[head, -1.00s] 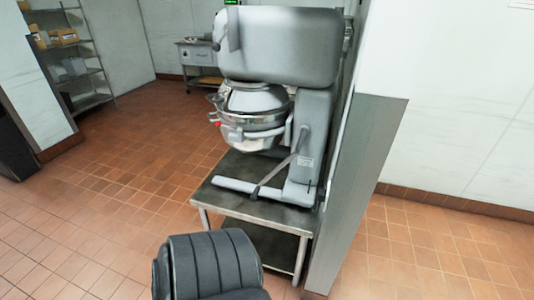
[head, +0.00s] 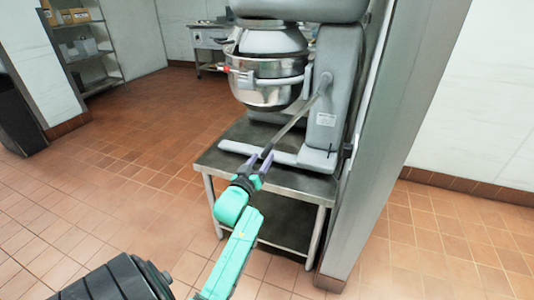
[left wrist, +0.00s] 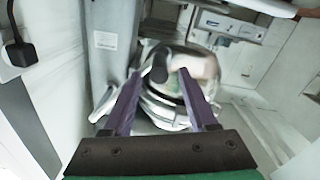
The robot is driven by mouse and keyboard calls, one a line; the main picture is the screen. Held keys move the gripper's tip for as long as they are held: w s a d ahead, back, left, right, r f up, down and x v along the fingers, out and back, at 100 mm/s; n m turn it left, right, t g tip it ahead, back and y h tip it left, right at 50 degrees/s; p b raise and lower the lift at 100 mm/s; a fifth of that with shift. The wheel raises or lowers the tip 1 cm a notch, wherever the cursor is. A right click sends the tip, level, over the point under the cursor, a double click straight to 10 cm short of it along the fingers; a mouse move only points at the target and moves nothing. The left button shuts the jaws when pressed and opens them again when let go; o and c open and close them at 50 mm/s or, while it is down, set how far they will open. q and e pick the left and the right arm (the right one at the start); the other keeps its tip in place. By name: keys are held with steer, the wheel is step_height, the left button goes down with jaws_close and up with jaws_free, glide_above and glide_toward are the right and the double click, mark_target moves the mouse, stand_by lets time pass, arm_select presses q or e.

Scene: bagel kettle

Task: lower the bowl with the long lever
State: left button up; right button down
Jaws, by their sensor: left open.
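The steel bowl (head: 266,92) hangs under the head of a large grey mixer (head: 300,10) in the head view. The long lever (head: 298,118) slants down and left from a pivot on the mixer's column. Its dark end is at my left gripper (head: 258,164), which has purple fingers and comes up from below. In the left wrist view, my left gripper (left wrist: 158,84) is open, and the lever's dark knob (left wrist: 159,63) shows between the fingertips. Whether a finger touches it I cannot tell. My right gripper is not in view.
The mixer stands on a low metal table (head: 225,172) with a lower shelf. A grey wall end (head: 385,150) rises close on its right. Shelves (head: 85,45) stand far left. The tiled floor (head: 120,190) to the left is open.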

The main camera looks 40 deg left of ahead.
mark_target(267, 151)
arm_select(q)
steer(key=x, duration=0.5)
steer(key=shift+w, duration=0.25)
jaws_close()
steer(key=shift+f, duration=0.15)
stand_by(0.9)
